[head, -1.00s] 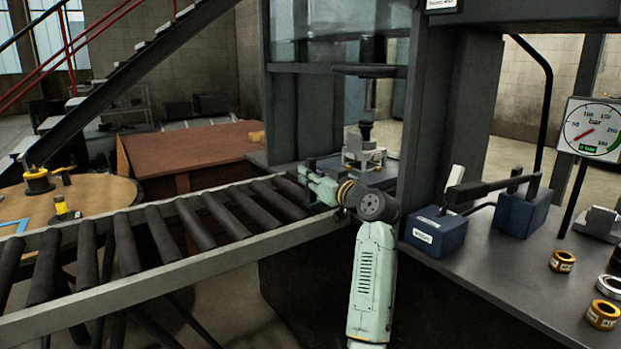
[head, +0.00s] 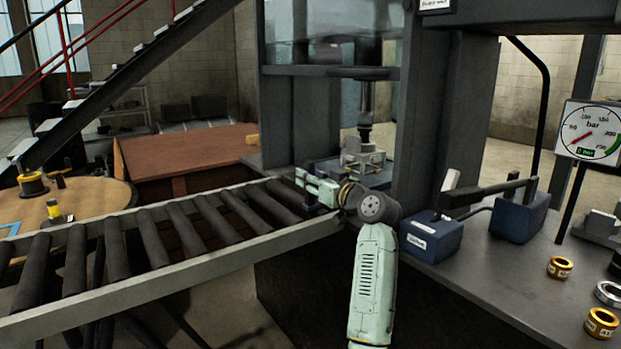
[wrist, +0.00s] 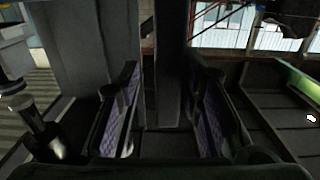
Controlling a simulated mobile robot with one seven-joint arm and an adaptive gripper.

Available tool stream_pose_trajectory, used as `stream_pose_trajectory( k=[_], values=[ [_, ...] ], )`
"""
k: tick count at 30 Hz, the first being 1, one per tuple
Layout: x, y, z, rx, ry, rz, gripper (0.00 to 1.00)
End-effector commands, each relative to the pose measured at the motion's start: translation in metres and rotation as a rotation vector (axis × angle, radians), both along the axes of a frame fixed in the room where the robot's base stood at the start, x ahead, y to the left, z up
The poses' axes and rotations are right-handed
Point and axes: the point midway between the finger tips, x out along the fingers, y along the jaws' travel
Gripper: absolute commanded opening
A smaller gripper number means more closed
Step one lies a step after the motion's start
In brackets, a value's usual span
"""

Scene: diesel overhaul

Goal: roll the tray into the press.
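The press (head: 426,120) stands at centre, with its dark ram (head: 364,112) above a pale metal block assembly (head: 362,157). A tray beneath that assembly is not clearly distinguishable from the dark press bed. My gripper (head: 303,181) is at the press end of the roller conveyor (head: 160,285), pointing left, just in front and left of the pale assembly. In the wrist view, the two fingers of my gripper (wrist: 165,112) stand apart with purple pads. A dark upright shows between them, seemingly behind; I see nothing clearly gripped.
A blue pump block (head: 430,238) with a lever and several rings (head: 601,323) sit on the bench at right. A pressure gauge (head: 592,132) stands behind. A round wooden table (head: 95,210) and a brown bench (head: 190,150) lie beyond the conveyor. The rollers in view look bare.

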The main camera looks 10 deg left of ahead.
Motion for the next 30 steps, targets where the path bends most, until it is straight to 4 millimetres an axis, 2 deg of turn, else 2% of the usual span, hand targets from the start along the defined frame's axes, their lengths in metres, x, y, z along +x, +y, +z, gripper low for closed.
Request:
stream_pose_trajectory(
  k=[9, 13, 24, 30],
  values=[
    [-0.001, 0.001, -0.001, -0.001, 0.001, 0.004, 0.38],
    [-0.007, -0.006, -0.001, 0.0, 0.0, 0.003, 0.38],
    [-0.054, -0.063, -0.001, -0.001, -0.001, 0.0, 0.38],
    [-0.073, -0.084, -0.001, 0.0, 0.001, 0.002, 0.38]
  ],
)
